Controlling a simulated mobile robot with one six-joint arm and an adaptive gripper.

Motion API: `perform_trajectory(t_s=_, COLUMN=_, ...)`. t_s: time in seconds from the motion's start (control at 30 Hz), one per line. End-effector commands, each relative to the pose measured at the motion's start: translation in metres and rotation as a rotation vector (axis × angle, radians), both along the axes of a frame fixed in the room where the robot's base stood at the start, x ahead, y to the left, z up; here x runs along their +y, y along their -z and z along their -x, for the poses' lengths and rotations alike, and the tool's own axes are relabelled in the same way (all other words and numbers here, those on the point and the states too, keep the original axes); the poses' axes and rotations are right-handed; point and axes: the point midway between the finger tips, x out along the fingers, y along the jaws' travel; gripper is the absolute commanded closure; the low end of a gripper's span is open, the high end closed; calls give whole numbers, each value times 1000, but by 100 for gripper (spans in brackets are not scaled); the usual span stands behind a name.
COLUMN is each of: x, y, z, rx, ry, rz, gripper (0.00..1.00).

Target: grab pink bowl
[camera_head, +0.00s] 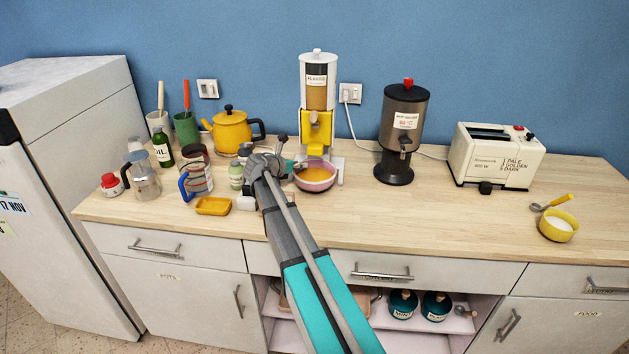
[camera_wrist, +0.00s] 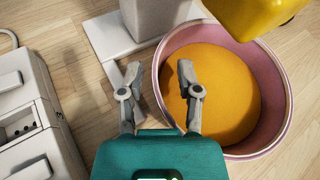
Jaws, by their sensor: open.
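The pink bowl (camera_head: 315,187) stands on the counter at the foot of the cereal dispenser (camera_head: 317,90), with an orange-yellow fill inside. In the wrist view the bowl (camera_wrist: 286,105) takes up the right half. My gripper (camera_head: 286,165) is at the bowl's left side in the head view. In the wrist view my gripper (camera_wrist: 160,75) is open, with its fingers apart on either side of the bowl's near-left rim. One finger is outside the wall and the other shows over the inside. I cannot tell whether either finger touches the bowl.
The dispenser's yellow part (camera_wrist: 250,12) overhangs the bowl closely. A dark hot-water urn (camera_head: 404,125) stands to the right. A yellow kettle (camera_head: 231,130), glass jug (camera_head: 196,172) and yellow dish (camera_head: 213,206) are at left. A pale box (camera_wrist: 35,125) fills the wrist view's left edge.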

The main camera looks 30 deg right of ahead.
Motion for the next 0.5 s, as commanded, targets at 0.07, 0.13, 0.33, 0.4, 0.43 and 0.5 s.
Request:
perform_trajectory(t_s=0.07, x=1, y=0, z=0, rx=0, ry=-1, rz=0, gripper=55)
perform_trajectory(t_s=0.13, x=1, y=0, z=0, rx=0, ry=-1, rz=0, gripper=66)
perform_trajectory(t_s=0.33, x=1, y=0, z=0, rx=0, ry=-1, rz=0, gripper=100)
perform_trajectory(t_s=0.4, x=1, y=0, z=0, rx=0, ry=-1, rz=0, gripper=100)
perform_trajectory(t_s=0.43, x=1, y=0, z=0, rx=0, ry=-1, rz=0, gripper=100)
perform_trajectory(t_s=0.5, x=1, y=0, z=0, rx=0, ry=-1, rz=0, gripper=100)
